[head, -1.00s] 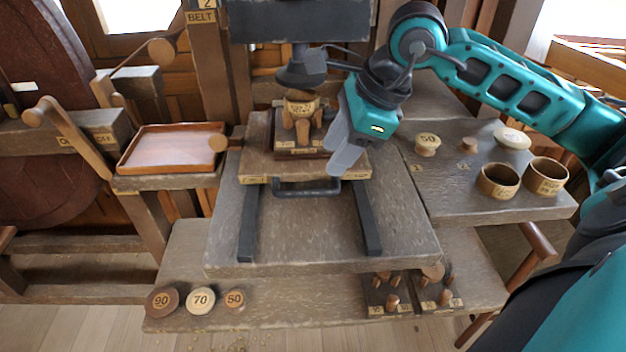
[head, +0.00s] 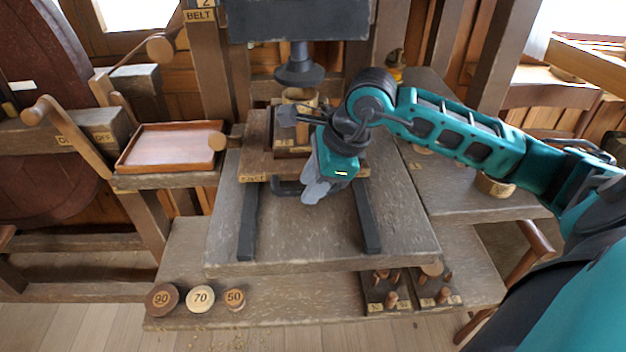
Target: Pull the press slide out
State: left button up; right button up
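The press slide (head: 254,165) is a wooden board at the back of two dark rails (head: 249,222) on the grey press table (head: 306,246). A dark bar handle (head: 284,187) runs along its front edge. A wooden cup-shaped piece (head: 299,97) stands on the slide under the dark press ram (head: 299,70). My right gripper (head: 316,193) points down at the right part of the handle and hides it. I cannot tell whether its fingers are apart or closed on the bar. My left gripper is not in view.
A reddish tray (head: 168,147) and a wooden lever (head: 68,135) stand at the left. Round discs marked 90 (head: 162,299), 70 (head: 200,298) and 50 (head: 234,299) lie at the lower left. Pegs stand at the front right. The rails in front of the slide are clear.

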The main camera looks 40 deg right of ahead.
grip_shut()
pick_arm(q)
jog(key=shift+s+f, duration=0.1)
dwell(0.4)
